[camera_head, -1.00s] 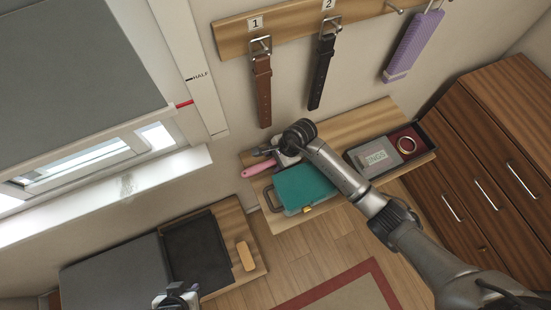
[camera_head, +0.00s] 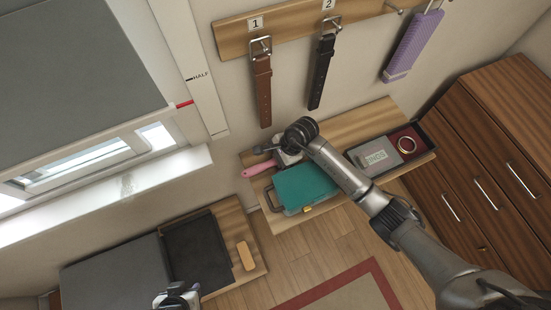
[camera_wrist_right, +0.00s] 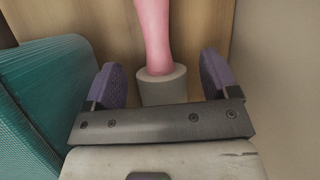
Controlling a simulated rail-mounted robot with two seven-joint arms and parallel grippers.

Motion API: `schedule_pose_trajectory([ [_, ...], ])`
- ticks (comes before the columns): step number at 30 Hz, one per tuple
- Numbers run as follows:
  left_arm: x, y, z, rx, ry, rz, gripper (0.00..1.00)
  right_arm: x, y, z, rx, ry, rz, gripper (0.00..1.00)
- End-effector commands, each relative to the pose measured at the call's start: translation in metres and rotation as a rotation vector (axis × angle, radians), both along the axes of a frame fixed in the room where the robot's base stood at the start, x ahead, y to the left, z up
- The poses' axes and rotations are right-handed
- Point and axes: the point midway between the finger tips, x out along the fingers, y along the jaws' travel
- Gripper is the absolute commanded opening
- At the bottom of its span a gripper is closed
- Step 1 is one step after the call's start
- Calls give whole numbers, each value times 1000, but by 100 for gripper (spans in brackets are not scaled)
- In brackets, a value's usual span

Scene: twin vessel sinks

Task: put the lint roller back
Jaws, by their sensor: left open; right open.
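The lint roller has a pink handle (camera_head: 261,169) and a pale grey roller. It lies on the wooden shelf (camera_head: 352,126), beside the teal case. In the right wrist view the pink handle (camera_wrist_right: 154,32) points away from me and the grey roller (camera_wrist_right: 163,86) is between my right fingers. My right gripper (camera_head: 270,157) is open around the roller, with a gap on both sides; in the wrist view its purple-padded fingers (camera_wrist_right: 164,82) stand apart. The arm hides part of the roller in the head view. My left gripper (camera_head: 178,298) is only partly visible at the bottom edge.
A teal case (camera_head: 306,187) stands close beside the right gripper. An open box (camera_head: 408,142) with a ring-shaped item is further right. Brown (camera_head: 262,90) and black (camera_head: 322,75) belts and a purple item (camera_head: 412,48) hang above. A low bench with a dark tray (camera_head: 197,252) is at lower left.

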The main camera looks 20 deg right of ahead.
Motion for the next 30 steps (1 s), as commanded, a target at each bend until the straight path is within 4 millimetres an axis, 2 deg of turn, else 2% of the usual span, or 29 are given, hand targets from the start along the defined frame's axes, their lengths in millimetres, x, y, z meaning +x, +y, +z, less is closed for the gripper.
schedule_pose_trajectory([
  [9, 0, 2, 3, 7, 0, -4, 43, -4, -25, 54, -3, -5, 2, 81],
  [15, 0, 4, 4, 13, 0, -8, 43, -6, -37, 82, -2, -2, 1, 81],
  [21, 0, 4, 4, 15, 0, -10, 43, -8, -44, 97, -1, 0, 1, 81],
  [30, 0, 3, 4, 10, 1, -6, 43, -9, -46, 101, -1, 0, 1, 81],
])
